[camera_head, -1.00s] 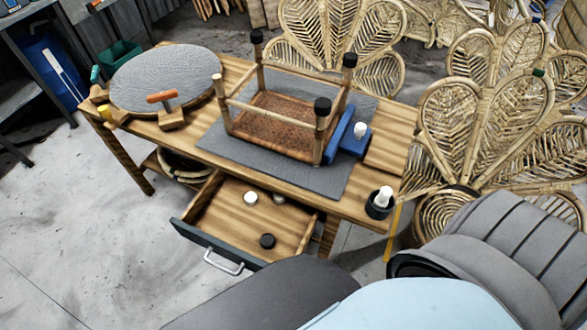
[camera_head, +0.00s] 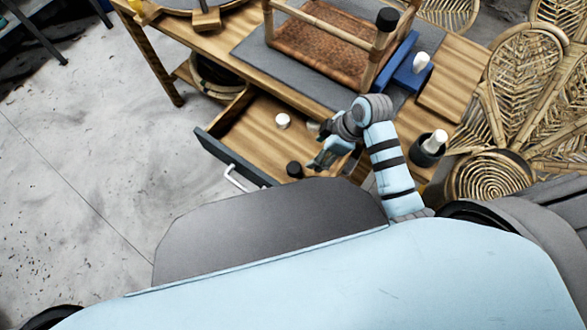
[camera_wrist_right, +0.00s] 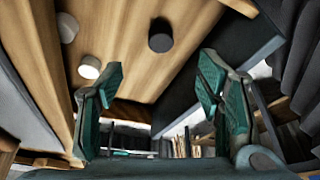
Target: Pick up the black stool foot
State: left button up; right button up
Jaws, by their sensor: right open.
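The black stool foot (camera_head: 294,170) is a small dark cylinder inside the open drawer (camera_head: 221,161), near its front right. It also shows in the right wrist view, as a black foot (camera_wrist_right: 161,40) on the wooden drawer bottom, beyond the fingertips and roughly centred between them. My right gripper (camera_head: 320,160) is over the drawer, just right of the foot; in the right wrist view its two teal fingers (camera_wrist_right: 160,78) are spread with nothing between them. My left gripper is not in view.
A white round piece (camera_head: 283,121) lies farther back in the drawer. The upturned stool (camera_head: 320,45) stands on the grey mat (camera_head: 251,48). A blue block (camera_head: 408,72) and a black cup with a white bottle (camera_head: 430,148) are on the table's right.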

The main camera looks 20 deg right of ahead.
aim_at(294, 167)
jog(key=shift+n, duration=0.3)
jog(key=b+x, duration=0.2)
jog(key=x, duration=0.2)
jog(key=b+x, duration=0.2)
jog(key=x, duration=0.3)
jog(key=a+b+x, duration=0.1)
jog(key=b+x, duration=0.1)
jog(key=x, duration=0.3)
jog(key=shift+w, duration=0.25)
jog(key=shift+c, duration=0.5)
jog(key=shift+r, duration=0.1)
jog(key=c, duration=0.9)
